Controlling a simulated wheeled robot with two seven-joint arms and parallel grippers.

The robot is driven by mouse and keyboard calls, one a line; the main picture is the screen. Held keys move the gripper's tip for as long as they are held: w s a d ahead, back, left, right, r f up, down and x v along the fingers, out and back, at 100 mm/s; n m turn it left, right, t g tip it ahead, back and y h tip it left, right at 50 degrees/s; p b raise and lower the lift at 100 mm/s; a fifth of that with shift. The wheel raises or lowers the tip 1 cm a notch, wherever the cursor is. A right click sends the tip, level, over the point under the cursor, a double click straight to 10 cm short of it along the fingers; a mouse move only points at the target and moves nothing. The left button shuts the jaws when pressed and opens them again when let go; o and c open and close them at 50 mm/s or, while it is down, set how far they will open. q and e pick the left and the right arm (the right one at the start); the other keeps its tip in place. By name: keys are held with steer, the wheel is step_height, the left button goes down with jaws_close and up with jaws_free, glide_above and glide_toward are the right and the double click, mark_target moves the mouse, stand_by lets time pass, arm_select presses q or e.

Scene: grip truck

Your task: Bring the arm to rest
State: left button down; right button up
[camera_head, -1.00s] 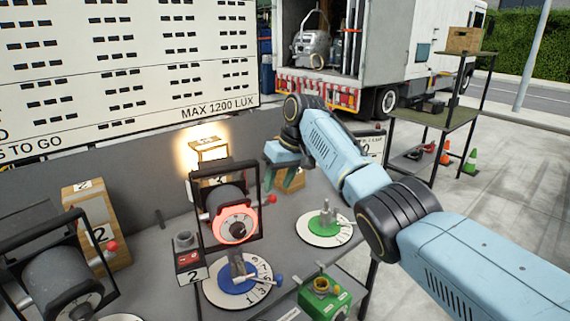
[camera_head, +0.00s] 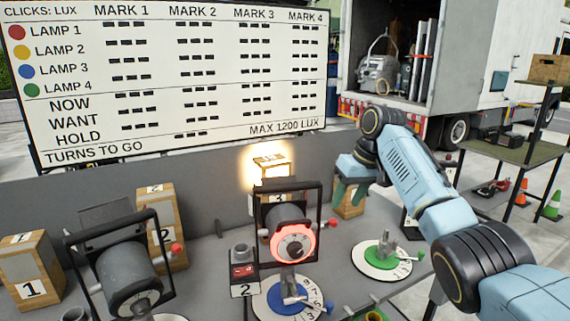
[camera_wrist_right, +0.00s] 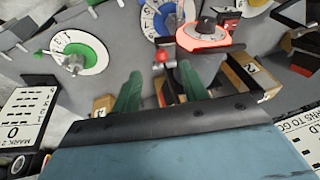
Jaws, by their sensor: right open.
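My right arm reaches in from the right in the head view, bent over the grey bench (camera_head: 335,275). Its gripper (camera_head: 351,193) points down behind and right of the middle lamp (camera_head: 293,240), whose dial ring glows red. In the right wrist view the two green fingers of my right gripper (camera_wrist_right: 160,85) stand apart with nothing held between them. The lamp's red knob (camera_wrist_right: 162,56) shows beyond the gap; whether it touches a finger I cannot tell. My left gripper is not in view.
A green dial (camera_head: 380,257) and a blue dial (camera_head: 285,298) lie on the bench. Another lamp (camera_head: 125,275) and wooden block 1 (camera_head: 36,270) stand at left. A white board (camera_head: 170,80) stands behind. A truck (camera_head: 475,50) and a shelf (camera_head: 510,150) are beyond.

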steer(key=s+a+f+h, duration=0.1)
steer(key=s+f, duration=0.8)
steer(key=f, duration=0.4)
steer(key=s+a+f, duration=0.1)
steer(key=s+f, duration=0.8)
steer(key=f, duration=0.4)
steer(key=s+d+m+t+h, duration=0.1)
steer(key=s+d, duration=0.2)
steer(key=s, duration=2.2)
step_height(320, 180, down, 28)
steer(key=s+b, duration=0.1)
steer(key=b, duration=0.4)
steer(key=s+d+f+g+b, duration=0.1)
steer(key=s+f+b, duration=0.1)
steer(key=s+f, duration=0.6)
steer(key=s+d+f+g+b, duration=0.1)
steer(key=s+d+f+b, duration=0.1)
steer(key=s+f, duration=0.7)
step_height(320, 180, down, 6)
steer(key=shift+s+r+h+b, duration=0.1)
steer(key=shift+s+h+b, duration=0.15)
steer(key=shift+b, duration=0.5)
steer(key=shift+d, duration=0.1)
